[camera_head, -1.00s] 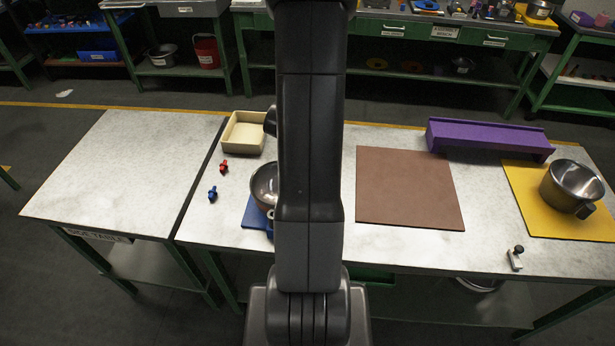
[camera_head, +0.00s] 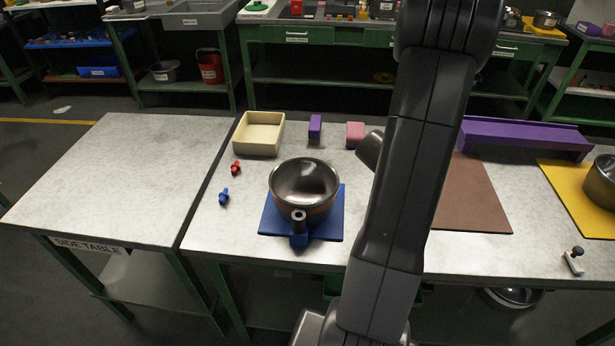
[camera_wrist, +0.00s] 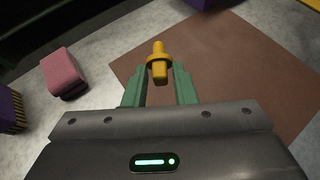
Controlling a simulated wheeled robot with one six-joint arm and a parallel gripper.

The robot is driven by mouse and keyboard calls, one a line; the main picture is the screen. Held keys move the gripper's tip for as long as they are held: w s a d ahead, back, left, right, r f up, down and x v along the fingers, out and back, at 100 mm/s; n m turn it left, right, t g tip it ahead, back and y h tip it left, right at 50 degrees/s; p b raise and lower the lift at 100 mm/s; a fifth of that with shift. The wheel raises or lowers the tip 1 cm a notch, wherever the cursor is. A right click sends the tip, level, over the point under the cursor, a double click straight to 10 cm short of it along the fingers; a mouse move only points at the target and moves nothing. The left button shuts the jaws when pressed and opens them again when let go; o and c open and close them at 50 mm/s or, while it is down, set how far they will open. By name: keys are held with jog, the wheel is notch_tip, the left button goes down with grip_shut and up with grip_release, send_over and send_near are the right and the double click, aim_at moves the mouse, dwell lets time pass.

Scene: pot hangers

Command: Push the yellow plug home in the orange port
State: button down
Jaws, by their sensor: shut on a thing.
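The yellow plug (camera_wrist: 159,66) is in the wrist view, between the green fingers of my gripper (camera_wrist: 160,82). It has a wide collar and a narrower end pointing away from the gripper. My gripper is shut on it and holds it above the table, with the brown mat (camera_wrist: 215,65) behind it in the picture. In the head view my arm hides the gripper and plug. I cannot make out the orange port in either view.
A pink block (camera_wrist: 64,73) and a purple block (camera_head: 315,129) stand left of my arm. A pan (camera_head: 304,182) sits on a blue mat (camera_head: 332,222). A cream tray (camera_head: 259,134), small red (camera_head: 236,168) and blue (camera_head: 224,197) pieces, and a purple channel (camera_head: 525,138) are around.

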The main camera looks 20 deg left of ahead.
jog(key=s+d+r+m+g+p, duration=0.4)
jog(key=s+d+r+m+g, duration=0.15)
jog(key=d+m+g, duration=0.2)
jog(key=s+a+g+y+p, duration=0.1)
jog(key=s+g+y+p, duration=0.15)
jog(key=s, duration=0.35)
jog(key=s+a+r+g+y+p, duration=0.1)
jog(key=s+a+g+y+p, duration=0.1)
jog(key=s+a, duration=0.3)
jog(key=s+a+r+n+g+y+p, duration=0.1)
jog(key=s+a, duration=0.5)
jog(key=a, duration=0.6)
jog(key=s+a+r+n+g+y+p, duration=0.1)
jog(key=s+a+g+y+p, duration=0.1)
jog(key=s+a, duration=0.3)
jog(key=a+g+y, duration=0.1)
jog(key=a, duration=0.2)
jog(key=shift+s+a+r+y+p, duration=0.15)
jog(key=shift+a+r+y+p, duration=0.1)
jog(key=shift+a+y+p, duration=0.15)
jog(key=shift+b, duration=0.5)
notch_tip(320, 180, down, 6)
jog(key=b, duration=0.6)
jog(key=shift+r, duration=0.15)
